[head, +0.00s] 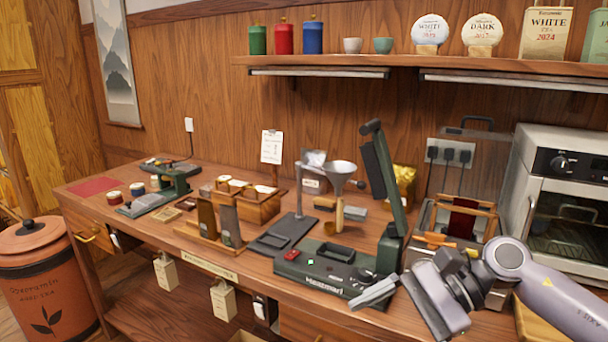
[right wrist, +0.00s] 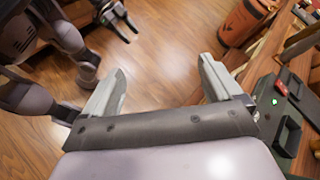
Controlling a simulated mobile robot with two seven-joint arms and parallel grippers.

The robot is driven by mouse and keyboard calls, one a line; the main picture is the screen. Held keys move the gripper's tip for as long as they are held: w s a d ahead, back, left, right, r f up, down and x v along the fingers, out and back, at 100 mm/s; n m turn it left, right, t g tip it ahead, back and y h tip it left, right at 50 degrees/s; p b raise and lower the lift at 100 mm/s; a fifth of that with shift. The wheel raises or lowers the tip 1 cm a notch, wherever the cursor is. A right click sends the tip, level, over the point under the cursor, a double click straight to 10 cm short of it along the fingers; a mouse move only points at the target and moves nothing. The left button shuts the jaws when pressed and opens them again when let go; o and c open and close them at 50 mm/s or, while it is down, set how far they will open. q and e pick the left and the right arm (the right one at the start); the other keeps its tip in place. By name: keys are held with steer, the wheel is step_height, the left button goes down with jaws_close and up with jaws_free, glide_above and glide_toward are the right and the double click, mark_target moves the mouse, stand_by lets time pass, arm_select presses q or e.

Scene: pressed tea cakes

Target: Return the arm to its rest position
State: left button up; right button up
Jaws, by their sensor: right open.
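My right arm comes in from the right in the head view. Its gripper (head: 374,292) is at the front edge of the bench, just right of the green press machine (head: 325,272). In the right wrist view the right gripper (right wrist: 160,72) has its two pale fingers wide apart, with only wooden floor visible between them. Part of my other arm shows at the top left of the right wrist view, with what looks like the left gripper (right wrist: 122,22); its jaw state is unclear. The left gripper is not in the head view.
The wooden bench holds a funnel stand (head: 340,175), a wooden rack (head: 205,225), a small toaster-like unit (head: 455,222) and a steel oven (head: 565,190). The press machine's raised lever (head: 385,180) stands close to my right gripper. A terracotta bin (head: 40,270) stands on the floor at left.

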steer(key=s+a+m+t+y, duration=0.2)
steer(key=a+m+y, duration=0.4)
steer(key=m, duration=0.2)
steer(key=d+f+n+t+h, duration=0.5)
steer(key=f+n+t, duration=0.3)
steer(key=n, duration=0.9)
steer(key=d+f+n+t+h, duration=0.4)
steer(key=f+n+t+h, duration=0.3)
steer(key=n, duration=1)
steer(key=s+d+f+m+g+h, duration=0.2)
steer(key=s+f+m, duration=0.4)
steer(key=f, duration=0.1)
steer(key=s+d+f+m+g+h, duration=0.2)
steer(key=s+d+f+m+g, duration=0.1)
steer(key=s+f+m, duration=0.3)
step_height(320, 180, down, 2)
steer(key=shift+s+d+f, duration=0.1)
steer(key=shift+s+d, duration=0.2)
steer(key=shift+d, duration=0.05)
